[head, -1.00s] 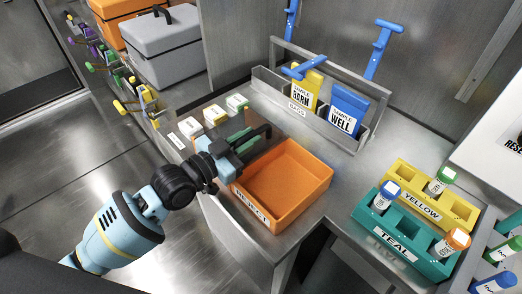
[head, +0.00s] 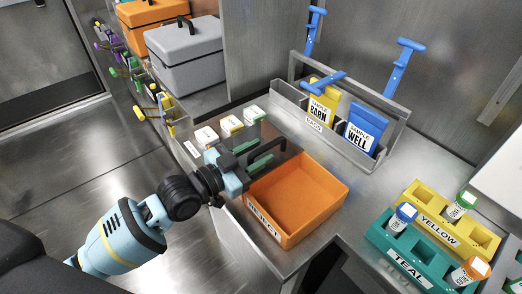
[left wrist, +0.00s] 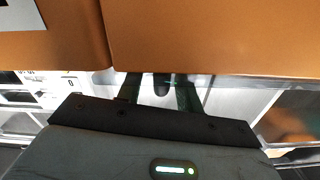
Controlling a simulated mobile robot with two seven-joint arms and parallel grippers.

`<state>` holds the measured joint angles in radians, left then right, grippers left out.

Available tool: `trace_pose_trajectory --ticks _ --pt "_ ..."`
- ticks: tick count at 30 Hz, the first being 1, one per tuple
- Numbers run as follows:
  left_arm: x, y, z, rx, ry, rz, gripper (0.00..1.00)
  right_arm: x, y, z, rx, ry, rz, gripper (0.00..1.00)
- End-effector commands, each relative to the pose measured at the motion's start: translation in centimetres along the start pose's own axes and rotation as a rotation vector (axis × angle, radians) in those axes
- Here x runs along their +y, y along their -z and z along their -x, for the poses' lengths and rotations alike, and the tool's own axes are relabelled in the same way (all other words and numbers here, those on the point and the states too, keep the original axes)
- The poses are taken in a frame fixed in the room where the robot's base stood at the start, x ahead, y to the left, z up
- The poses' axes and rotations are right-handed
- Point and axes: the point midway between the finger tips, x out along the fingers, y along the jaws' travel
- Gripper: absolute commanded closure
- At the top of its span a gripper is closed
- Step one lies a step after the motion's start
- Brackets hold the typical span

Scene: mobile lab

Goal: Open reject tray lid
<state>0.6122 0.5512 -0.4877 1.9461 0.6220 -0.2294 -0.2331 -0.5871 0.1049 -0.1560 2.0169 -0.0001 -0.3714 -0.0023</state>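The orange reject tray (head: 297,200) sits at the front-left edge of the steel counter, with a white REJECT label on its front wall. Its inside shows empty, and I cannot make out a separate lid. My left gripper (head: 266,153) reaches over the counter at the tray's back-left side, close beside its wall. In the left wrist view the two dark fingers (left wrist: 160,94) stand apart, below the orange tray wall (left wrist: 210,38). A small dark piece shows between them; I cannot tell what it is. My right gripper is not in view.
White-topped blocks (head: 231,125) stand behind the gripper. A bag rack (head: 390,150) with yellow and blue bags is at the back. Yellow (head: 428,200) and teal (head: 385,240) tube racks stand at right. A grey case (head: 185,55) is at back left.

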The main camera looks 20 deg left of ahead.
Motion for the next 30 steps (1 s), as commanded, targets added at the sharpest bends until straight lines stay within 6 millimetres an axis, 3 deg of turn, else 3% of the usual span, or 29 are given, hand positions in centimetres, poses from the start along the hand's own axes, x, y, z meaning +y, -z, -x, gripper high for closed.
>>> trace_pose_trajectory --ticks 6,12,30 --pt "0.1 -0.2 3.7 -0.004 -0.002 -0.001 0.64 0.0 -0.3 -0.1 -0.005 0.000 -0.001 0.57" --pt "0.1 -0.1 5.8 -0.003 -0.001 0.000 0.64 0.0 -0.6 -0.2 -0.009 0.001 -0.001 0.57" --pt "0.0 0.0 6.3 -0.001 -0.001 0.000 0.64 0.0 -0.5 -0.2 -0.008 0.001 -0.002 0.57"
